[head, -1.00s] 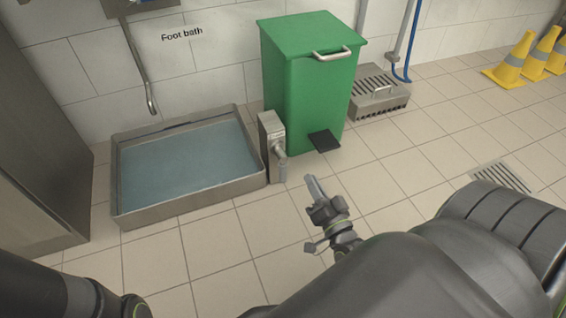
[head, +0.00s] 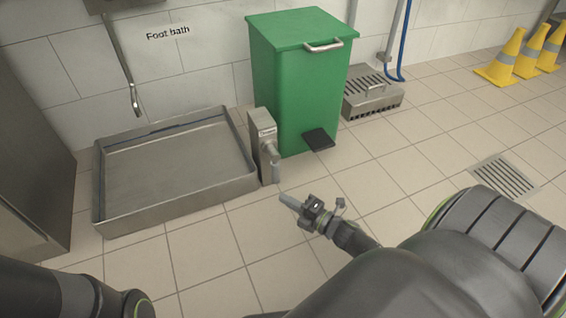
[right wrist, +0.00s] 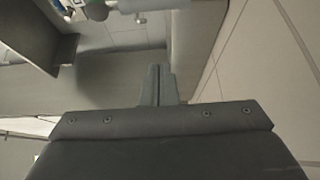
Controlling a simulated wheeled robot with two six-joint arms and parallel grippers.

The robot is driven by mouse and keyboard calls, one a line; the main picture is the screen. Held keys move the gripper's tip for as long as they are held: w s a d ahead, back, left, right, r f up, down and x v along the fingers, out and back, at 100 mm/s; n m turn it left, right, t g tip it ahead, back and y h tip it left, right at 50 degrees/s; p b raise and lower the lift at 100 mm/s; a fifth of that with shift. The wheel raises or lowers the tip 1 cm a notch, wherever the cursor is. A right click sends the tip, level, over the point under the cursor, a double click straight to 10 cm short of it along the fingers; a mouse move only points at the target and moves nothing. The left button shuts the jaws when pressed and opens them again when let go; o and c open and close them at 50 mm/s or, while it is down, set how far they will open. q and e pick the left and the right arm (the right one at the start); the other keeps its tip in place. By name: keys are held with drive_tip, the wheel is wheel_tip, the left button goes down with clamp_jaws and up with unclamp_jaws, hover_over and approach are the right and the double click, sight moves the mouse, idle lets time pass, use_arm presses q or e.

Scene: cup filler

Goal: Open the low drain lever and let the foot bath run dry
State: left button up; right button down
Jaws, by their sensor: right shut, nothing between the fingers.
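The foot bath (head: 100,196) is a low steel tray on the floor at the left of the head view. Its grey bottom shows, and I see no blue water in it. A steel drain post (head: 258,135) stands at its right side, with a short lever (head: 274,167) on its front, angled downward. My right gripper (head: 287,200) is just below and right of the lever, apparently with a small gap. Its fingers are shut together and empty, as they also show in the right wrist view (right wrist: 157,85). My left gripper is out of view.
A green pedal bin (head: 296,85) stands right behind the post, its black pedal (head: 318,139) sticking out in front. A steel grated box (head: 373,95), yellow cones (head: 502,58) and a floor drain (head: 503,177) lie further right. The tiled floor between is clear.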

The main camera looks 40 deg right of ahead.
sight(274, 176)
drive_tip(key=b+x, duration=0.4)
drive_tip(key=x, duration=0.5)
drive_tip(key=d+b, duration=0.1)
drive_tip(key=d, duration=0.3)
drive_tip(key=shift+s+r+b, duration=0.1)
drive_tip(key=shift+b, duration=0.2)
drive_tip(key=d+n+g+p, duration=0.1)
drive_tip(key=n+p, duration=0.1)
drive_tip(key=p, duration=0.2)
drive_tip(key=shift+s+d+h, duration=0.1)
drive_tip(key=shift+d+h, duration=0.2)
